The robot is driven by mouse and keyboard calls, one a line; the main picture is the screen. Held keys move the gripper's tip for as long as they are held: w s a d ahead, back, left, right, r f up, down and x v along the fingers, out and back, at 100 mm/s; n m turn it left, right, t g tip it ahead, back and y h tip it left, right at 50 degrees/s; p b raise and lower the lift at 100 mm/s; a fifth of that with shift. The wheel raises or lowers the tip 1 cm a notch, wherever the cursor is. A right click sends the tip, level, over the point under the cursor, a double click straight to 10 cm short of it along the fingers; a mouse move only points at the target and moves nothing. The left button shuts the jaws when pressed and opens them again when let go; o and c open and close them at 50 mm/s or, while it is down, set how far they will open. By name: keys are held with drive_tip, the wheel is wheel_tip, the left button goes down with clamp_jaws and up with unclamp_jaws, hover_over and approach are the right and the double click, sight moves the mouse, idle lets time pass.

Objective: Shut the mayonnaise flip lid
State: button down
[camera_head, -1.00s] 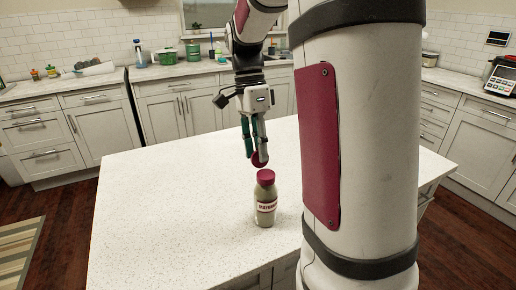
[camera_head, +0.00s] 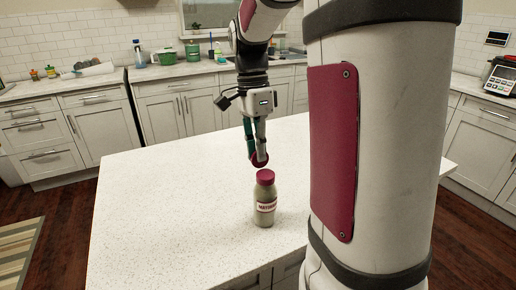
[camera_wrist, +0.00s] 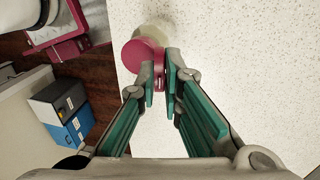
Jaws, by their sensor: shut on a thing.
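The mayonnaise bottle (camera_head: 265,206) stands upright on the white counter, with a pale body, a label and a dark red cap (camera_head: 265,177). Its round red flip lid (camera_head: 260,160) is raised above the far side of the cap. My gripper (camera_head: 258,155) reaches down from above and behind, its green-padded fingers shut on the lid. In the wrist view a red disc (camera_wrist: 143,57), which looks like the cap top, lies just beyond the fingertips. A smaller red part (camera_wrist: 160,90) sits between the fingers; they partly hide it.
The white speckled counter (camera_head: 160,215) is clear around the bottle. Its edge shows at the left in the wrist view. My large arm link covers much of the right side in the head view. Cabinets and a back worktop (camera_head: 60,92) stand behind.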

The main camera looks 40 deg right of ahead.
sight(261, 167)
drive_tip(key=t, duration=0.1)
drive_tip(key=s+t+h+b, duration=0.1)
drive_tip(key=t, duration=0.1)
drive_tip(key=shift+s+a, duration=0.2)
drive_tip(key=shift+a, duration=0.05)
drive_tip(key=t+b, duration=0.1)
drive_tip(key=s+t, duration=0.1)
drive_tip(key=t, duration=0.1)
drive_tip(key=shift+a+f+h+b, duration=0.1)
drive_tip(key=shift+h+b, duration=0.3)
drive_tip(key=t+b, duration=0.1)
drive_tip(key=b, duration=0.1)
drive_tip(key=s+t+b, duration=0.1)
drive_tip(key=t+b, duration=0.1)
drive_tip(key=shift+s+a+f+h, duration=0.1)
drive_tip(key=shift+a+f+h, duration=0.1)
drive_tip(key=shift+f+h, duration=0.2)
drive_tip(key=t+b, duration=0.1)
drive_tip(key=b, duration=0.1)
drive_tip(key=s+t+b, duration=0.1)
drive_tip(key=t+b, duration=0.1)
drive_tip(key=shift+a+f+h, duration=0.15)
drive_tip(key=shift+f+h, duration=0.15)
drive_tip(key=shift+h, duration=0.1)
drive_tip(key=shift+b, duration=0.3)
drive_tip(key=c, duration=1.7)
unclamp_jaws()
drive_tip(key=shift+s+r, duration=0.1)
drive_tip(key=shift+v, duration=3.95)
